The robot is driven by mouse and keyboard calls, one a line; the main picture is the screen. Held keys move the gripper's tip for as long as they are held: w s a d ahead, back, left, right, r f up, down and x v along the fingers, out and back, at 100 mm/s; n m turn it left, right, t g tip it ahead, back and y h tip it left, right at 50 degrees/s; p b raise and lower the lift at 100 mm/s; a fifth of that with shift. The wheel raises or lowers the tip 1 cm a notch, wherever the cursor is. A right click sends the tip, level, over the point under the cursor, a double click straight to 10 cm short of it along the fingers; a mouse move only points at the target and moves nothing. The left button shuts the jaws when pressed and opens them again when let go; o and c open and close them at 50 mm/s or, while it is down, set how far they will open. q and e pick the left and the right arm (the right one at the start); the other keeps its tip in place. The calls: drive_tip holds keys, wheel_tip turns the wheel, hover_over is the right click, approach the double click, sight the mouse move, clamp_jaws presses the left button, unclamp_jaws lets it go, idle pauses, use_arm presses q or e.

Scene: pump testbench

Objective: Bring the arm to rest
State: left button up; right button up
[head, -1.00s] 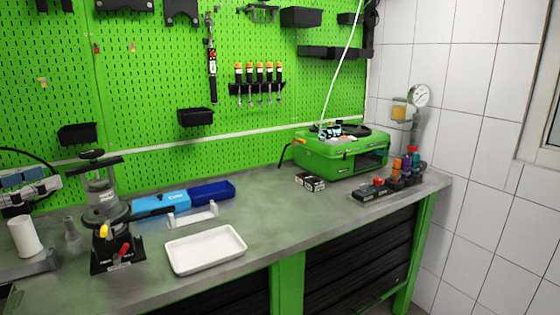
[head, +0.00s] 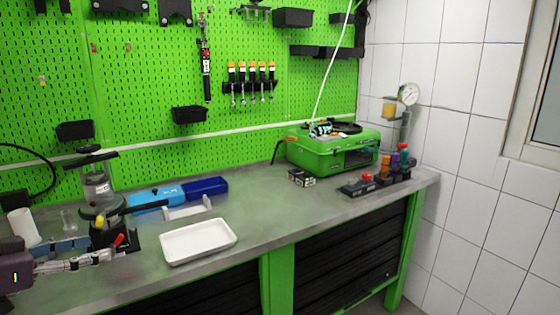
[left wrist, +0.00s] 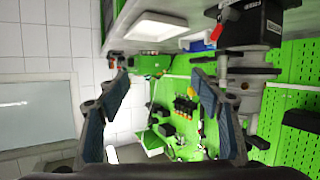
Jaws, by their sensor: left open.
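My left gripper (head: 98,250) comes in at the lower left of the head view, open, with its fingers pointing right. Its fingertips overlap the base of the black and clear pump-like device (head: 97,190) in the picture; I cannot tell whether they touch. In the left wrist view the two dark blue fingers (left wrist: 163,92) stand wide apart with nothing between them. That view looks upside down, with the device (left wrist: 240,35) at the upper right. My right gripper is in neither view.
A white tray (head: 198,242) lies on the grey workbench (head: 262,210), right of my gripper. Blue bins (head: 206,187), a white cup (head: 24,227) and a glass (head: 69,222) stand nearby. A green case (head: 330,150) sits at the right. The bench's middle is clear.

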use_arm(q)
drive_tip(key=s+d+f+g+y, duration=0.15)
drive_tip(key=s+d+f, duration=0.25)
drive_tip(key=f, duration=0.5)
drive_tip(key=s+d+f+g, duration=0.2)
drive_tip(key=s+d+f, duration=0.15)
drive_tip(key=f, duration=0.55)
drive_tip(key=s+d+f+g+y, duration=0.1)
drive_tip(key=s+d+f+g, duration=0.1)
drive_tip(key=s+d+f, duration=0.45)
drive_tip(key=s+d+f+n+g+y, duration=0.2)
drive_tip(key=s+d+f, duration=0.15)
drive_tip(key=s, duration=0.45)
drive_tip(key=s+d+f+n+g+y, duration=0.1)
drive_tip(key=s+d+f+y, duration=0.15)
drive_tip(key=s+f, duration=0.45)
drive_tip(key=s+f+g, duration=0.2)
drive_tip(key=s+f, duration=0.1)
drive_tip(key=f, duration=2)
drive_tip(key=s+a+f, duration=0.2)
drive_tip(key=s+f, duration=1.5)
drive_tip(key=s, duration=0.1)
drive_tip(key=shift+a+f+g, duration=0.2)
drive_tip(key=shift+f+g, duration=0.1)
drive_tip(key=shift+g, duration=0.05)
